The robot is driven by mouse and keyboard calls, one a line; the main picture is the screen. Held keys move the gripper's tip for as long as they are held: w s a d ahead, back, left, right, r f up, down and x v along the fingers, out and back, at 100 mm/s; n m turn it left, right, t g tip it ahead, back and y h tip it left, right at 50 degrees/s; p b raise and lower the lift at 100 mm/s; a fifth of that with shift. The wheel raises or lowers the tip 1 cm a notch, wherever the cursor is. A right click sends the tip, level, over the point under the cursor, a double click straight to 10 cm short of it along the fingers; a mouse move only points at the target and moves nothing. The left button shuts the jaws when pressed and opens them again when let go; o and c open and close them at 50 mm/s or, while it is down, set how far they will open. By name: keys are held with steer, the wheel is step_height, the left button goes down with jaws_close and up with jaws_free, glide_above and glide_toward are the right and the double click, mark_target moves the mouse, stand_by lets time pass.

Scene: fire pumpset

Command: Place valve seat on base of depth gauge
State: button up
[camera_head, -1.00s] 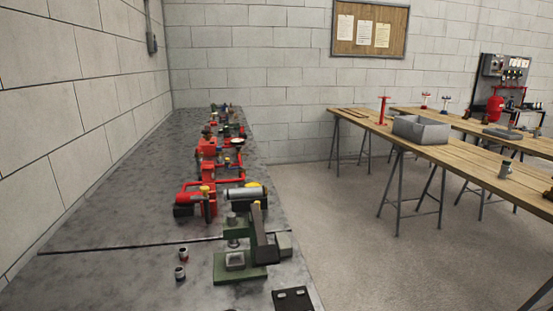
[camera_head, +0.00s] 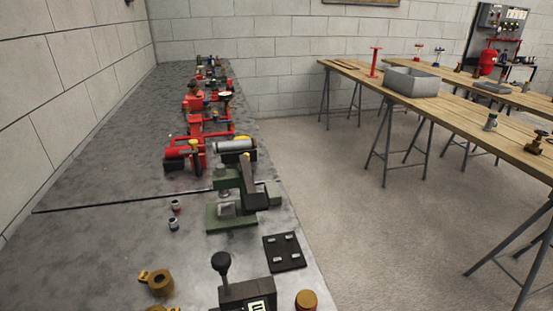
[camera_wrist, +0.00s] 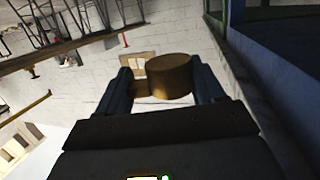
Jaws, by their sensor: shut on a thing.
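In the wrist view my gripper (camera_wrist: 161,70) is shut on a short brown cylinder (camera_wrist: 171,77), which looks like the valve seat. It sits between the two dark fingers. In the head view a dark device with a small lit display (camera_head: 246,293) and a round black knob stands at the bottom edge, partly cut off. It may be the depth gauge, but I cannot tell for sure. A gold-brown cylinder (camera_head: 306,300) shows just right of it. I cannot tell whether this is the held piece. My gripper is not clearly seen in the head view.
A green-based press (camera_head: 232,216), a black plate (camera_head: 284,252) and a brass fitting (camera_head: 158,282) are on the grey bench (camera_head: 110,235). Two small fittings lie left of the press. Red pump parts (camera_head: 186,155) stand farther back. A wooden table (camera_head: 455,107) is across the aisle.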

steer(key=shift+s+a+f, duration=0.2)
steer(key=shift+s+f, duration=0.15)
stand_by(0.5)
